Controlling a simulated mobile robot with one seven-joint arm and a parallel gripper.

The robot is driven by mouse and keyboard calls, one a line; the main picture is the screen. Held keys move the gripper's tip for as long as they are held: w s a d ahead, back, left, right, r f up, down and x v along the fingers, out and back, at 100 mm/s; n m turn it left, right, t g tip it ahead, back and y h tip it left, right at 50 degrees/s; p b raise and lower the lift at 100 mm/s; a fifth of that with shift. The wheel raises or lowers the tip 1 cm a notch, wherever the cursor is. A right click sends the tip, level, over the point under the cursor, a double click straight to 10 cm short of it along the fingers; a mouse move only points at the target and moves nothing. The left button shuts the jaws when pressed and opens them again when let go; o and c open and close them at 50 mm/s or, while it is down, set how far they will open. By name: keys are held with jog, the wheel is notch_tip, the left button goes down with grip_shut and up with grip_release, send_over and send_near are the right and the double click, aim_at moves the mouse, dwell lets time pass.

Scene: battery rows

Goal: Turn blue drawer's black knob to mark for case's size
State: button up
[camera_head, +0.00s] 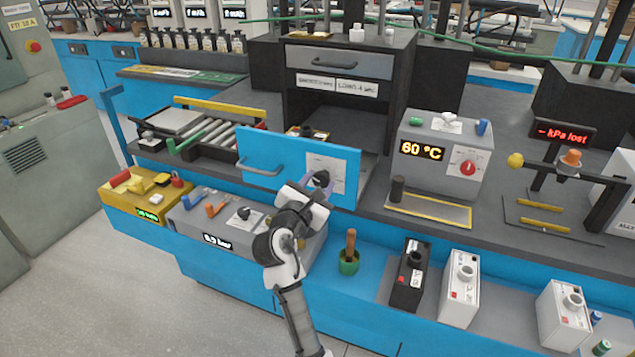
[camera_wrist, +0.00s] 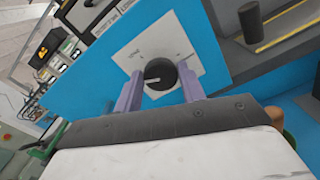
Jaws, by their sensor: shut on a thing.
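The blue drawer (camera_head: 270,160) stands out from the bench, with a grey bar handle on its front. Its black knob (camera_head: 321,178) sits on a white plate (camera_head: 338,165) at the right of the front. In the wrist view the knob (camera_wrist: 163,70) lies between the two purple fingers of my gripper (camera_wrist: 159,82), which is shut on it. The knob's white pointer line points to picture left there. Small marks on the white plate (camera_wrist: 138,45) are too small to read. In the head view my gripper (camera_head: 318,187) partly covers the knob. I cannot tell which object is the case.
Behind the drawer is a dark cabinet (camera_head: 402,75) with a grey drawer and two labels about short and long. A 60 °C box (camera_head: 440,170) stands to the right. Below are a grey 0.9 bar unit (camera_head: 190,222), a green cup (camera_head: 348,266) and several small boxes.

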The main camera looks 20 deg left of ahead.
jog(key=m, duration=0.4)
jog(key=shift+f+m, duration=0.1)
jog(key=shift+m, duration=0.2)
jog(key=m, duration=0.3)
jog(key=shift+d+f+m, duration=0.1)
jog(key=shift+m, duration=0.2)
jog(key=m+b, duration=0.2)
jog(key=m, duration=0.2)
jog(key=shift+f+m, duration=0.1)
jog(key=shift+m, duration=0.2)
jog(key=m+b, duration=0.1)
jog(key=m, duration=0.2)
jog(key=shift+f+m, duration=0.15)
jog(key=shift+m, duration=0.15)
jog(key=m+b, duration=0.2)
jog(key=m, duration=0.1)
jog(key=shift+m, duration=0.3)
jog(key=m+b, duration=0.2)
jog(key=m, duration=0.1)
jog(key=shift+f+m, duration=0.15)
jog(key=shift+m, duration=0.15)
jog(key=m+b, duration=0.3)
jog(key=m, duration=0.1)
jog(key=shift+a+m+b, duration=0.2)
jog(key=shift+m+b, duration=0.7)
jog(key=shift+m, duration=1)
